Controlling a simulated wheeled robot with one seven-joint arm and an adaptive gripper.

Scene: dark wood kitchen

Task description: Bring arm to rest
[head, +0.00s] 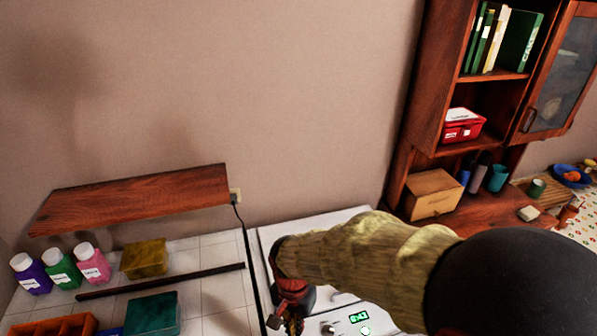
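My arm reaches in from the lower right in the head view, with a fuzzy tan sleeve over its middle part. My gripper (287,318) is at the bottom edge, left of the sleeve, over the front left of the white stove (335,217). It points downward and is partly cut off by the frame. I cannot tell whether its fingers are open or shut, or whether anything is between them.
A wooden shelf (135,198) juts from the wall at left. Below it, three bottles (61,268), a yellow box (144,258) and a teal box (152,314) stand on white tiles. A wooden cabinet (425,105) rises at right above a wooden box (432,194).

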